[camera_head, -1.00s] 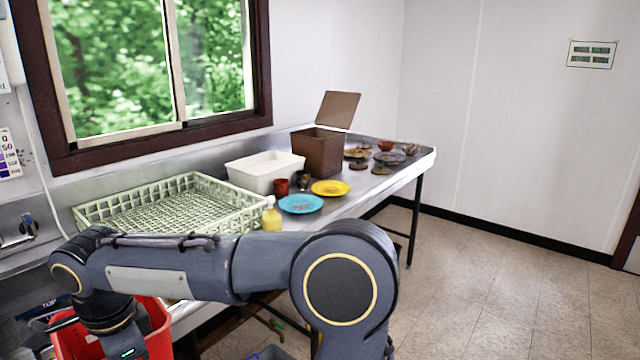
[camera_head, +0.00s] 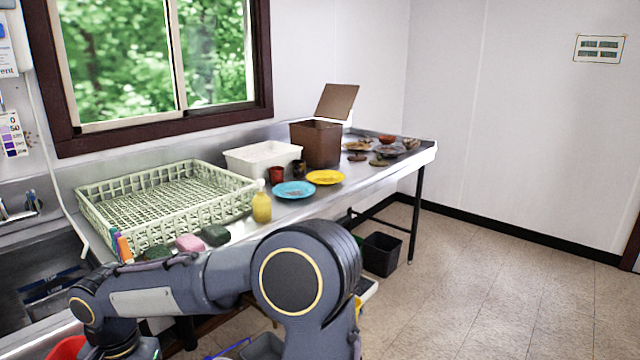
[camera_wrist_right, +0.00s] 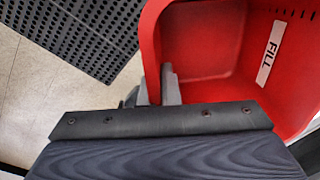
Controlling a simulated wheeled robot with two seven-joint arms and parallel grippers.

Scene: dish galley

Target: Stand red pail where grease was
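The red pail (camera_head: 66,349) shows only as a sliver at the lower left edge of the head view, beside my right wrist. It fills the upper right of the right wrist view (camera_wrist_right: 205,40), with a white "FILL" label on its inner wall. My right gripper (camera_wrist_right: 157,90) has its grey fingers on either side of the pail's wall, shut on it. The pail's base and the surface beneath it are hidden. My left gripper is not in view. No thing is clearly marked as grease.
A black bin (camera_head: 382,254) stands on the floor under the counter's right part. A grey tub (camera_head: 262,347) is low at the bottom. The counter holds a green rack (camera_head: 165,195), plates and a yellow bottle (camera_head: 261,206). A black perforated mat (camera_wrist_right: 75,35) lies on the floor. Floor at right is clear.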

